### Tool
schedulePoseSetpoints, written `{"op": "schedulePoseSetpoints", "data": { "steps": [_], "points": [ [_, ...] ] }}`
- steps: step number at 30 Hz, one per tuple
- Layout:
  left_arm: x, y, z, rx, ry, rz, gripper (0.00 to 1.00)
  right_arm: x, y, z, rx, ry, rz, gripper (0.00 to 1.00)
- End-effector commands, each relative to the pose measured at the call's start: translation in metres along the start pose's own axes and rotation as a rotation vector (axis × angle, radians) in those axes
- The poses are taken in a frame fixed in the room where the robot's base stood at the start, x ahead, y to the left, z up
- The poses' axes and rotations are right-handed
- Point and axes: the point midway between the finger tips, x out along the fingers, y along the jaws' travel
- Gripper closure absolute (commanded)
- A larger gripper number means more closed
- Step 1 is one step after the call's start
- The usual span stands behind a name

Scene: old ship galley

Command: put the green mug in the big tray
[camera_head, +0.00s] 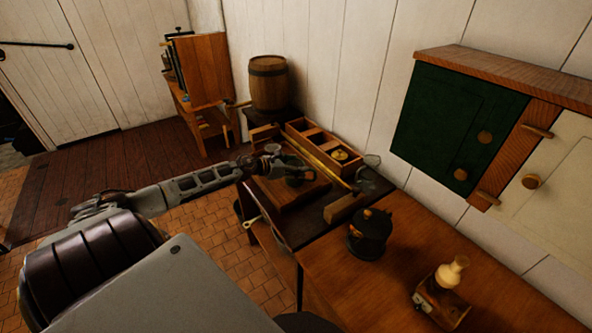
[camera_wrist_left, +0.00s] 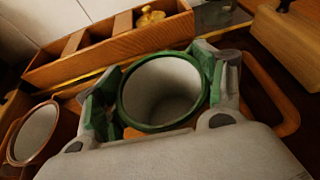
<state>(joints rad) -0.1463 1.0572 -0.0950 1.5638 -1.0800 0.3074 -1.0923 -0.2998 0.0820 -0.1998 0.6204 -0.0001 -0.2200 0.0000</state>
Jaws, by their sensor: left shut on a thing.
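My left gripper (camera_head: 277,164) reaches in over the far end of the counter. It is shut on the green mug (camera_head: 298,181). In the left wrist view the gripper (camera_wrist_left: 165,88) has a finger on each side of the green mug (camera_wrist_left: 121,108), whose open top and pale inside face the camera. The big tray (camera_head: 296,204), a shallow wooden one, lies below the mug; its curved or raised wooden edge (camera_wrist_left: 274,92) shows in the left wrist view. I cannot tell whether the mug touches the tray floor. My right gripper is not in view.
A brown mug (camera_wrist_left: 36,133) stands left of the gripper. A compartmented wooden box (camera_wrist_left: 112,48) with a brass item (camera_wrist_left: 150,16) lies behind. A wooden block (camera_head: 345,208), black pot (camera_head: 369,232) and grinder (camera_head: 443,291) stand nearer. A barrel (camera_head: 269,84) stands at the back.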

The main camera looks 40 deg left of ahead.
Motion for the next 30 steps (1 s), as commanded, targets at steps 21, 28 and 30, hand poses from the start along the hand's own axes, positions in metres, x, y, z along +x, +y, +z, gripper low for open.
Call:
{"op": "schedulePoseSetpoints", "data": {
  "steps": [21,28,30],
  "points": [
    [0.006,0.000,-0.015,0.001,0.000,-0.001,0.60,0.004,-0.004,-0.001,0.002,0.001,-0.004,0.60],
    [0.006,-0.001,-0.015,0.001,0.001,-0.001,0.09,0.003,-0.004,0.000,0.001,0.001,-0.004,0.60],
    [0.006,-0.001,-0.015,0.001,0.001,-0.001,0.09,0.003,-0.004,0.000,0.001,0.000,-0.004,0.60]
  ]
}}
